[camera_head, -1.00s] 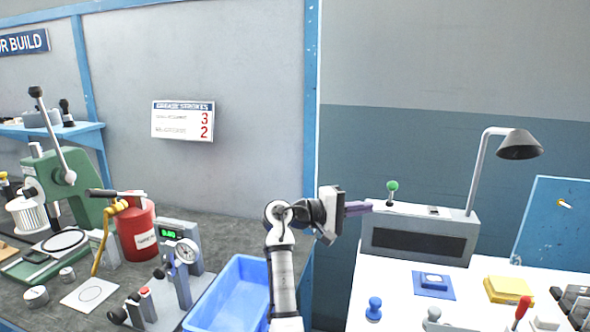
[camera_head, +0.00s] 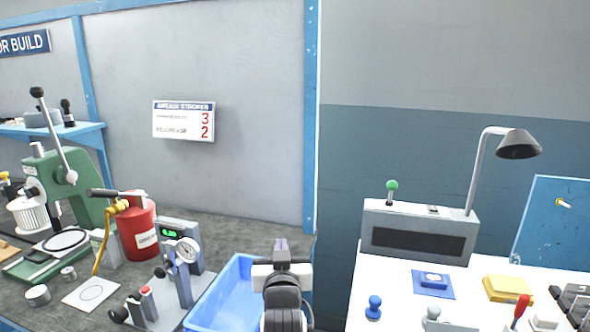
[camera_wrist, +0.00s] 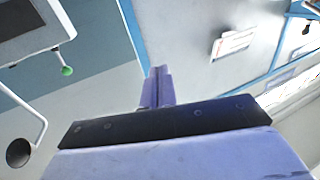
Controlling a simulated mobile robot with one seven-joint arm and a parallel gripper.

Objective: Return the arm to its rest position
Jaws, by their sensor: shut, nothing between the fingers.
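My arm is folded in close at the bottom middle of the head view, seen from behind. My gripper (camera_head: 281,244) points away from the camera, above the right part of the blue bin, and its body hides most of its fingers. In the wrist view the two purple fingers of my gripper (camera_wrist: 158,88) lie side by side, shut, with nothing between them. The fingers touch nothing that I can see.
Below and left of my gripper is a blue bin (camera_head: 203,318) on the dark bench. A dial gauge stand (camera_head: 184,275) and a red grease can (camera_head: 138,238) stand further left. On the right is a white table (camera_head: 400,305) with a grey lamp box (camera_head: 420,212).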

